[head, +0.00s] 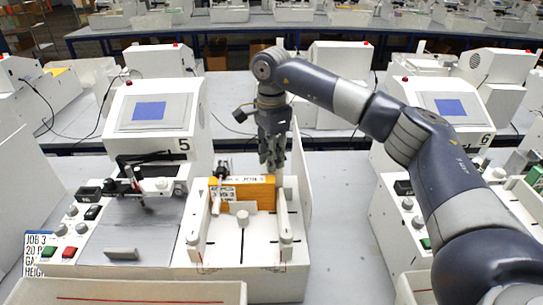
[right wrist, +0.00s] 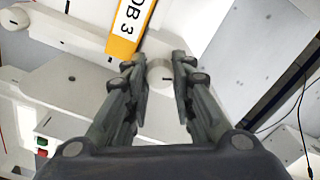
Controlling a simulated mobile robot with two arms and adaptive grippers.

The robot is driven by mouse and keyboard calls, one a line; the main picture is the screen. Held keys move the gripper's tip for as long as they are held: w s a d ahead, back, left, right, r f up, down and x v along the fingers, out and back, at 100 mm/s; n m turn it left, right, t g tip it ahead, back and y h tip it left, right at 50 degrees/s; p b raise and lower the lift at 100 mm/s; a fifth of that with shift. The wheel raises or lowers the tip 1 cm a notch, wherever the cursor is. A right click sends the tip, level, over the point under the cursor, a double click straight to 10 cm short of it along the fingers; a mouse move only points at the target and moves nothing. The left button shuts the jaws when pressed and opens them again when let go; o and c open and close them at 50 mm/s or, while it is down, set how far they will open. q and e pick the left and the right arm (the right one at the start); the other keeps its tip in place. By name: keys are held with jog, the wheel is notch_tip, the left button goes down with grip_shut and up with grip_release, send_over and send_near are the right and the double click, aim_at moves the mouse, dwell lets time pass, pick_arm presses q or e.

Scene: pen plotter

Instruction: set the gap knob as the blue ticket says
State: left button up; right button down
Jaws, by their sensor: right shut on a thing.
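The blue-edged ticket (head: 38,254) stands at the lower left beside machine 5 in the head view. I read "JOB 3" and the start of "20 P", "GA" and "HEIG"; the rest is hidden. My right gripper (head: 272,160) points down at the right end of the orange block (head: 258,192). In the right wrist view its fingers (right wrist: 160,70) are on either side of a white cylindrical knob (right wrist: 160,76) and shut on it. The block's "JOB 3" label (right wrist: 130,18) shows just above. My left gripper is not in view.
Machine 5's screen (head: 150,112) stands behind. Its control panel with knobs and buttons (head: 68,252) is at the left. White rails (head: 201,218) flank the block, with a short white cylinder (head: 242,218) in front. Machine 6 (head: 448,107) is at the right; bare grey table (head: 340,215) lies between.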

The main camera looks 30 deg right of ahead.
jog(key=shift+r+n, duration=0.15)
jog(key=shift+n, duration=0.15)
jog(key=shift+w, duration=0.1)
jog(key=c, duration=1.3)
grip_release()
jog(key=shift+c, duration=0.2)
notch_tip(320, 180, up, 12)
